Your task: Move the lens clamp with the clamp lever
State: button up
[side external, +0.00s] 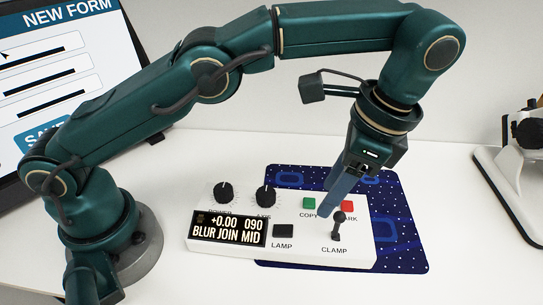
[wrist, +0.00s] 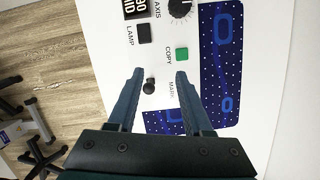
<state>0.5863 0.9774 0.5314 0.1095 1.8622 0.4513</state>
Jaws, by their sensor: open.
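The clamp lever (side external: 338,226) is a small dark lever with a round knob, above the label CLAMP at the right front of a white control box (side external: 360,256). It looks roughly upright. In the wrist view the lever (wrist: 149,87) shows between the two blue fingers, nearer the left one, with gaps on both sides. My gripper (side external: 327,213) is open and empty, its fingertips just behind and left of the knob in the side view; they also show in the wrist view (wrist: 159,72). I cannot make out a lens clamp.
The box carries a display (side external: 230,230) reading "+0.00 090 BLUR JOIN MID", two black knobs (side external: 224,192), a black LAMP button (side external: 283,231), a green COPY button (side external: 309,203) and a red button (side external: 347,205) close to the fingers. A blue mat (side external: 405,250) lies underneath.

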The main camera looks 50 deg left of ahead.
jog(key=w+a+r, duration=0.1)
jog(key=a+r, duration=0.4)
jog(key=a, duration=0.4)
jog(key=shift+w+a+r, duration=0.2)
jog(key=shift+r, duration=0.15)
jog(key=shift+o, duration=0.2)
jog(key=n+t+h, duration=0.2)
send_over(341, 214)
jog(key=w+a, duration=0.3)
jog(key=a, duration=0.1)
notch_tip(341, 214, down, 3)
jog(key=s+d+f, duration=0.1)
jog(key=s+d+f+n, duration=0.1)
jog(key=d+f+n, duration=0.1)
jog(key=shift+s+d+h, duration=0.3)
jog(key=shift+s+d, duration=0.1)
jog(key=shift+s+d+f, duration=0.1)
jog(key=shift+s+f, duration=0.05)
jog(key=shift+f, duration=2.55)
grip_shut()
